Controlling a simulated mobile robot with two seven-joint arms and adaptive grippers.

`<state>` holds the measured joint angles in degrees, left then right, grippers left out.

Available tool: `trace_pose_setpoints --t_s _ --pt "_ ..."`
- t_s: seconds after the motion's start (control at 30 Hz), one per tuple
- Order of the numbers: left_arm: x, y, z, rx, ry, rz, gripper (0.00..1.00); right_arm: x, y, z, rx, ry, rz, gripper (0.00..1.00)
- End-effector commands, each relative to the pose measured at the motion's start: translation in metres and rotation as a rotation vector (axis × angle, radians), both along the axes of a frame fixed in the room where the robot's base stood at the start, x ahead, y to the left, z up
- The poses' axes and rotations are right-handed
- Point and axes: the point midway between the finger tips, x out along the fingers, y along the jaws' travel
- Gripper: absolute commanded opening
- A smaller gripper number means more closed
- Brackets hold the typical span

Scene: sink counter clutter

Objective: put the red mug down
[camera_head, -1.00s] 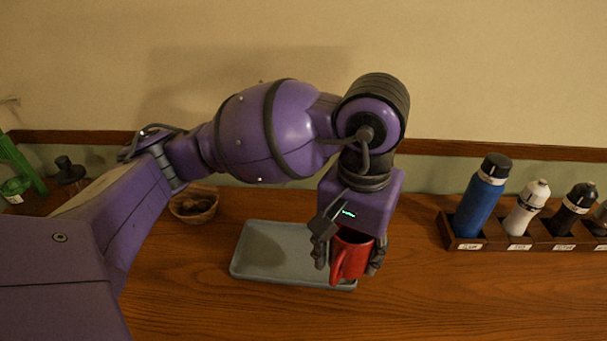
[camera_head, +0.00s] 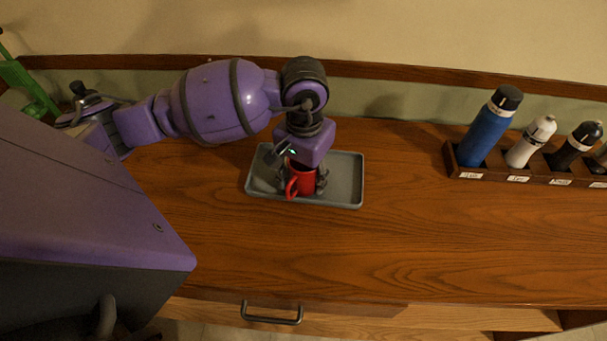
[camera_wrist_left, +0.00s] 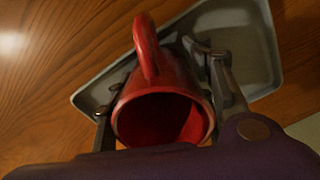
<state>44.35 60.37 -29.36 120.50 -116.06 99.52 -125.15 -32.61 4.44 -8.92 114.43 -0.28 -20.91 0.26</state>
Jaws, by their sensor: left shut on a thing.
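The red mug (camera_head: 303,180) is between the fingers of my left gripper (camera_head: 305,183), which is shut on it. The mug is over the grey tray (camera_head: 344,181) on the wooden counter. In the left wrist view the mug (camera_wrist_left: 160,90) shows its open mouth toward the camera and its handle toward the top. The gripper fingers (camera_wrist_left: 163,95) sit on either side of it, with the tray (camera_wrist_left: 252,52) behind. I cannot tell whether the mug's base touches the tray. My right gripper is not in view.
A wooden rack (camera_head: 463,174) at the right holds a blue bottle (camera_head: 487,130), a white bottle (camera_head: 530,142) and dark bottles. A green object (camera_head: 27,88) stands at the far left. The counter right of the tray is clear. A drawer handle (camera_head: 271,318) shows below the front edge.

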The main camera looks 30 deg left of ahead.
Motion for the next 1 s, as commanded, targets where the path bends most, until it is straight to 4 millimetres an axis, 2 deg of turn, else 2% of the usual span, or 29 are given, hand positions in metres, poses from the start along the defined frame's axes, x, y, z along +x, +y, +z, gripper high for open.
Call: trace_pose_setpoints --t_s 0.37,0.4,0.5,0.83,1.0 --pt "0.0 0.0 -0.006 0.0 0.001 -0.001 0.14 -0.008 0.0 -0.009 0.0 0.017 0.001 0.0" --pt "0.0 0.0 -0.005 0.0 0.001 -0.001 0.53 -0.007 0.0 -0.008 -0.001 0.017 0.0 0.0" --pt "0.0 0.0 -0.004 0.0 0.0 -0.001 0.66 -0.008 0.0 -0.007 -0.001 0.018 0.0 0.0" --pt "0.0 0.0 -0.003 0.0 -0.001 0.0 0.68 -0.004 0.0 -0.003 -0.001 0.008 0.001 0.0" --pt "0.002 0.0 0.012 0.002 -0.006 -0.001 0.68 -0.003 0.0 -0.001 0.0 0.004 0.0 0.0"
